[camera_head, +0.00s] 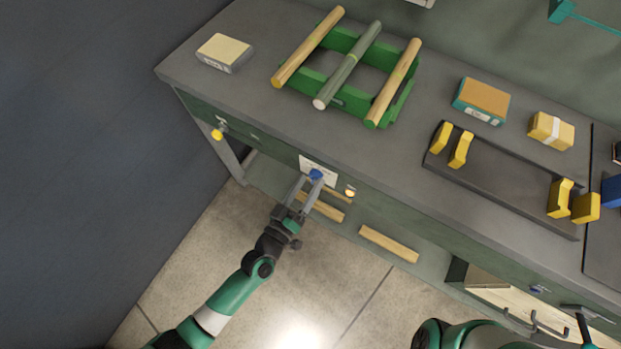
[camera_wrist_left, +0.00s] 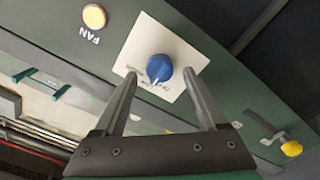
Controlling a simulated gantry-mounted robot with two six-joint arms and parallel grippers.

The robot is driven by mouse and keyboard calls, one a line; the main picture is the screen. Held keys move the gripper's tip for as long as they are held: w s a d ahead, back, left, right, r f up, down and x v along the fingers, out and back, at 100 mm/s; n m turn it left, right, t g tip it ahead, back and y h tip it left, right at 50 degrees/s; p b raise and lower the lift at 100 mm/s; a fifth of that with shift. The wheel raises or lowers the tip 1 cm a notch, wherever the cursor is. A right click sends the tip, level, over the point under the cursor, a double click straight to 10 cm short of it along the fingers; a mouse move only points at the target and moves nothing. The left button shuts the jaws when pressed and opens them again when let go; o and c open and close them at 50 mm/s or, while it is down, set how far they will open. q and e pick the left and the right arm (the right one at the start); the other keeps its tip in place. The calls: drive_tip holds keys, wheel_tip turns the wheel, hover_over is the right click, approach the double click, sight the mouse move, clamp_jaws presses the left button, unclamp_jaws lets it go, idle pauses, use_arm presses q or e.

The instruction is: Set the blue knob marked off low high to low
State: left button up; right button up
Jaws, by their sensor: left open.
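The blue knob (camera_wrist_left: 160,67) sits on a white label plate (camera_wrist_left: 136,50) on the green front panel of the bench. In the wrist view its white pointer mark faces the lower edge of the picture, toward small printed words too small to read surely. My left gripper (camera_wrist_left: 160,76) is open, with one finger on each side of the knob; I cannot tell whether they touch it. In the head view the left gripper (camera_head: 311,183) reaches up to the knob (camera_head: 316,174) from below.
A lit round button (camera_wrist_left: 94,16) marked FAN is beside the plate. A yellow knob (camera_head: 217,134) is farther left on the bench front. The benchtop (camera_head: 240,95) holds a green rack (camera_head: 347,40) with wooden rods. Wooden strips (camera_head: 388,243) lie below. Open floor lies in front.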

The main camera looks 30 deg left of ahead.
use_arm(q)
drive_tip(key=s+p, duration=0.2)
drive_tip(key=s, duration=0.8)
drive_tip(key=shift+a, duration=0.3)
